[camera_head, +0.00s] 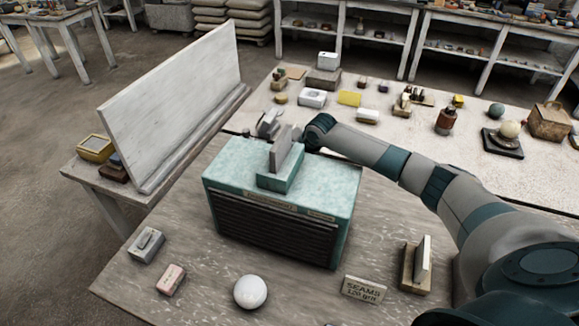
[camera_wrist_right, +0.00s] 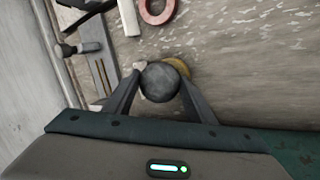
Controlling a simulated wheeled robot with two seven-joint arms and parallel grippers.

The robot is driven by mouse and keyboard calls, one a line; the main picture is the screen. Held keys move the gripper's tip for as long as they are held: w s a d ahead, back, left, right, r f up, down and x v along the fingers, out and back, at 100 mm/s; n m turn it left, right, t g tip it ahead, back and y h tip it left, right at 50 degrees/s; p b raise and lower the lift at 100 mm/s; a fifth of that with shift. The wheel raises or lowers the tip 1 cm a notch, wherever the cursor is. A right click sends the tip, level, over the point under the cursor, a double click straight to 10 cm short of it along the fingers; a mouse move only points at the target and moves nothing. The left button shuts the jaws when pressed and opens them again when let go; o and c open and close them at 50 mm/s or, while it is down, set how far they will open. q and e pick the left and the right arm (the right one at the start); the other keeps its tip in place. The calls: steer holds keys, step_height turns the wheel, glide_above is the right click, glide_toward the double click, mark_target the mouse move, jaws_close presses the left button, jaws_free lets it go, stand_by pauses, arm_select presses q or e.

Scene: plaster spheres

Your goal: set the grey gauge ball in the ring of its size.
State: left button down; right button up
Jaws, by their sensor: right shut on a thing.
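The grey gauge ball (camera_wrist_right: 160,82) is a dark grey sphere in the right wrist view. My right gripper (camera_wrist_right: 161,92) is shut on it, one finger on each side. A brass-coloured ring (camera_wrist_right: 181,66) shows partly behind the ball; the ball covers the rest. I cannot tell whether the ball touches it. A reddish ring (camera_wrist_right: 157,10) lies further up, cut by the picture's top edge. In the head view my right arm reaches behind the teal cabinet (camera_head: 229,178), which hides the ball and the rings. My left gripper is not in view.
The cabinet carries a teal block with an upright plate (camera_head: 285,152). A tall pale board (camera_head: 180,105) stands to its left. A white ball (camera_head: 250,292), a sign (camera_head: 364,289) and small blocks lie in front. Grey tools (camera_wrist_right: 98,68) lie left of the ball.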

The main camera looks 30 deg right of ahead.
steer(key=shift+s+a+f, duration=0.1)
steer(key=shift+f, duration=0.25)
